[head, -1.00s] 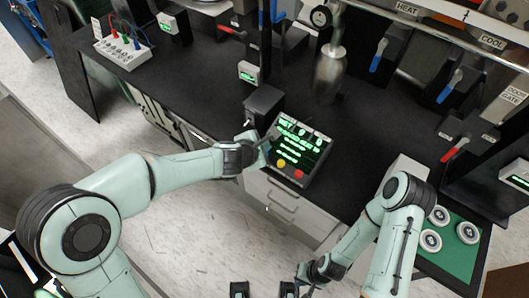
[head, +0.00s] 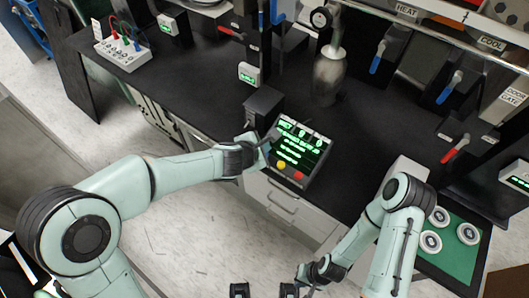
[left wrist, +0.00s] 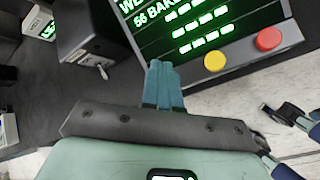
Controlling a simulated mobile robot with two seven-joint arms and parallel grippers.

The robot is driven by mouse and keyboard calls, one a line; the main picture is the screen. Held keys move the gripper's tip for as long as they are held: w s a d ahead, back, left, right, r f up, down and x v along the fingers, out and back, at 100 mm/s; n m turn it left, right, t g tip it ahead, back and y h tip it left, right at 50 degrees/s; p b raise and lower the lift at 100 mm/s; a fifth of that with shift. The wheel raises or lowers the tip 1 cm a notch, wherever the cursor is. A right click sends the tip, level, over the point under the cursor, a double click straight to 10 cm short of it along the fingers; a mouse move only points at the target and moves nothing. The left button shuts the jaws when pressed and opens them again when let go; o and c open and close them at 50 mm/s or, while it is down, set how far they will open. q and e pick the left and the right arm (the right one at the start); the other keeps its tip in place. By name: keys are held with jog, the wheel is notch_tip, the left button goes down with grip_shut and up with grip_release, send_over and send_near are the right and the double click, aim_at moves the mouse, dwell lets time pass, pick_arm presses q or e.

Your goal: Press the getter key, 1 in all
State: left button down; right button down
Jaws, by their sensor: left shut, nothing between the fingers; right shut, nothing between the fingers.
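A dark control box (head: 318,172) with a green-lit screen stands at the bench's front edge. A yellow button (head: 281,165) and a red button (head: 298,175) sit below its screen; both also show in the left wrist view, yellow (left wrist: 215,61) and red (left wrist: 269,39). I cannot read which key is the getter key. My left gripper (head: 267,143) is shut and empty at the box's left side. In the left wrist view its fingertips (left wrist: 161,72) overlap the lower-left screen edge, left of the yellow button; contact is unclear. My right gripper (head: 304,276) is shut and empty, low over the floor.
A small black box with a toggle (head: 264,103) stands just left of the control box. A metal cylinder (head: 329,76) stands behind. A green mat (head: 455,258) with white discs lies at right. Levers line the back right. The bench middle left is clear.

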pick_arm(q)
jog(key=shift+f, duration=0.1)
dwell(0.7)
jog(key=shift+f+b, duration=0.35)
pick_arm(e)
jog(key=shift+s+f, duration=0.2)
jog(key=shift+f, duration=0.15)
pick_arm(q)
jog(key=shift+f+b, duration=0.35)
jog(key=shift+f, duration=0.2)
pick_arm(e)
jog(key=shift+s+f, duration=0.2)
jog(key=shift+f, duration=0.25)
pick_arm(q)
jog(key=shift+r, duration=0.2)
pick_arm(e)
jog(key=shift+w+r, duration=0.1)
jog(key=shift+r, duration=0.1)
pick_arm(q)
jog(key=shift+r+p, duration=0.7)
jog(key=shift+p, duration=0.1)
pick_arm(e)
jog(key=shift+w+r, duration=0.4)
jog(key=shift+r, duration=0.3)
pick_arm(q)
jog(key=shift+r, duration=0.1)
